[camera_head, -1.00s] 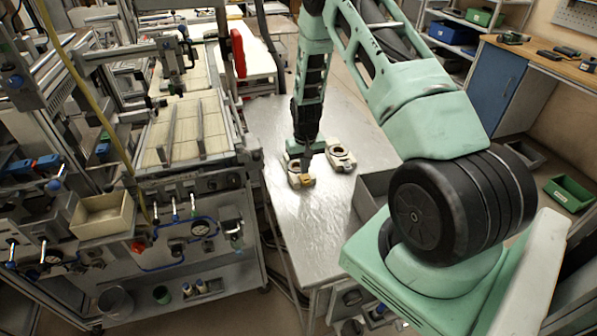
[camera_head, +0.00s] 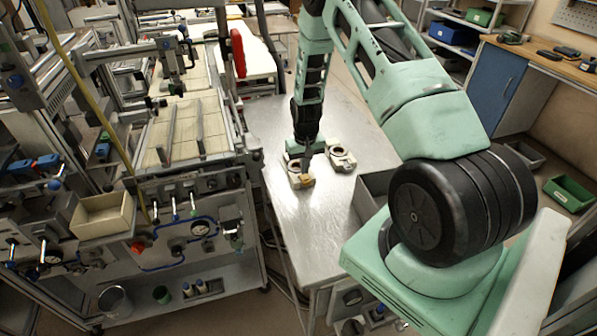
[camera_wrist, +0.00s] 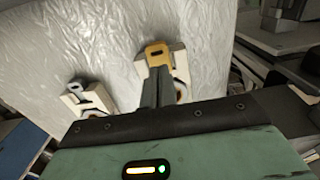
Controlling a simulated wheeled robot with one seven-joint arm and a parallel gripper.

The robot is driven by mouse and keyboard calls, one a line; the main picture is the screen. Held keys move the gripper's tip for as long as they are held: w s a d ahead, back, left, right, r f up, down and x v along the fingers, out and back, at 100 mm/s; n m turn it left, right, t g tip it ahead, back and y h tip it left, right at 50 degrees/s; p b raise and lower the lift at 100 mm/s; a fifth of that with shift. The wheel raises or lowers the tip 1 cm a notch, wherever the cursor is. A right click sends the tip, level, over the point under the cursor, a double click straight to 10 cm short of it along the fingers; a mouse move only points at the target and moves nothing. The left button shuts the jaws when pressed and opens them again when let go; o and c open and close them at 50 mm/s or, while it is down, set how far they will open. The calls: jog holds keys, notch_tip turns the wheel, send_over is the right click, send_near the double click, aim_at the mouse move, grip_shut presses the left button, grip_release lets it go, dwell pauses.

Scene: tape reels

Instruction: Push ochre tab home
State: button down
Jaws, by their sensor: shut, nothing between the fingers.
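The ochre tab (camera_wrist: 156,54) sticks out from one end of a cream reel block in the wrist view. In the head view the tab (camera_head: 307,184) shows small at the near end of that block (camera_head: 295,181) on the metal table. My gripper (camera_wrist: 158,84) is shut and empty, its fingers over the block just behind the tab. In the head view my gripper (camera_head: 306,166) points down above the same block. I cannot tell whether the fingertips touch the tab. The fingers hide part of the block and its round opening.
A second cream block (camera_head: 342,158) with a grey tab (camera_wrist: 75,87) lies beside the first on the metal table (camera_head: 310,225). A grey bin (camera_head: 372,190) stands at the table's right side. The near part of the table is clear.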

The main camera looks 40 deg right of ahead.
jog(key=shift+f+b, duration=0.75)
jog(key=shift+f, duration=0.15)
dwell(1.3)
jog(key=shift+r+p, duration=2.2)
jog(key=shift+r, duration=1.35)
